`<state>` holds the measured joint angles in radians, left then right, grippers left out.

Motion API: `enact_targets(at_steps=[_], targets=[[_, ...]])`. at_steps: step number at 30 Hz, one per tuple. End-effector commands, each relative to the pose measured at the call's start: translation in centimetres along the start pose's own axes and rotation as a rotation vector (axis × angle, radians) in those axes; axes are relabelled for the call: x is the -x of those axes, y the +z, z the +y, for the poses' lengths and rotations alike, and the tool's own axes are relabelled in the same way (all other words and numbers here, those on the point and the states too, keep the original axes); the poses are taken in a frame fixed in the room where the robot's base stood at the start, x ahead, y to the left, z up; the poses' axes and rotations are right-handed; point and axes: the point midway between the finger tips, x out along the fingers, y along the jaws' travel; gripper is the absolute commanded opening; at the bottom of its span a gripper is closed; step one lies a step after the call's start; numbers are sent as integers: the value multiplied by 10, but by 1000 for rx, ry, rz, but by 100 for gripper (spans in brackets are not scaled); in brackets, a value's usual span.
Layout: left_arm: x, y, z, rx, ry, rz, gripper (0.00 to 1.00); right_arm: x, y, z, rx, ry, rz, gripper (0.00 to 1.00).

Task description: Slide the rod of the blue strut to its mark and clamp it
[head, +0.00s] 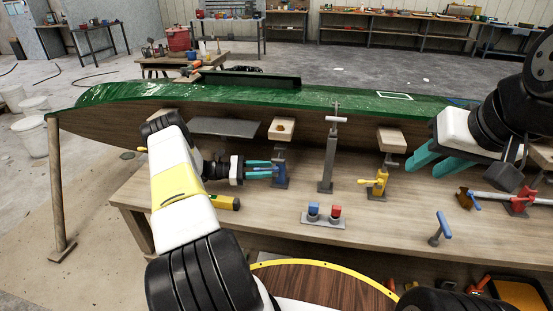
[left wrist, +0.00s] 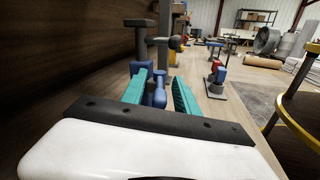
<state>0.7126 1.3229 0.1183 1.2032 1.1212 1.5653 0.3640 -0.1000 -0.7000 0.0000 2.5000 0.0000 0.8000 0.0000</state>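The blue strut (head: 281,172) stands on the bench under the hull, its grey rod rising towards a wooden pad (head: 282,128). Any mark on the rod is too small to tell. My left gripper (head: 262,171) points at the blue strut from the left. In the left wrist view its teal fingers (left wrist: 160,92) are apart, with blue parts of the strut (left wrist: 158,97) showing in the gap. They do not look closed on it; contact cannot be told. My right gripper (head: 438,162) is open and empty at the right, near the hull's edge.
A tall grey post (head: 327,160), a yellow strut (head: 378,183) and a red strut (head: 521,197) stand further right on the bench (head: 380,225). A block with blue and red knobs (head: 322,219) and a blue-handled tool (head: 440,228) are in front. The green hull (head: 330,98) overhangs behind.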

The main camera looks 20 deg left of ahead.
Motion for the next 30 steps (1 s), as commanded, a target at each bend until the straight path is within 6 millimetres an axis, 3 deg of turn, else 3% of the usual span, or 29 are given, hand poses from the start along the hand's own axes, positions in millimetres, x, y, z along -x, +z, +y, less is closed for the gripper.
enact_targets(at_steps=[5, 18, 30], targets=[[7, 0, 0, -1, 2, 1, 36, 0, 0, 0, 0, 0, 0, 36], [72, -1, 0, -1, 1, 1, 36, 0, 0, 0, 0, 0, 0, 36], [78, 0, 0, 0, 0, 0, 36, 0, 0, 0, 0, 0, 0, 36]])
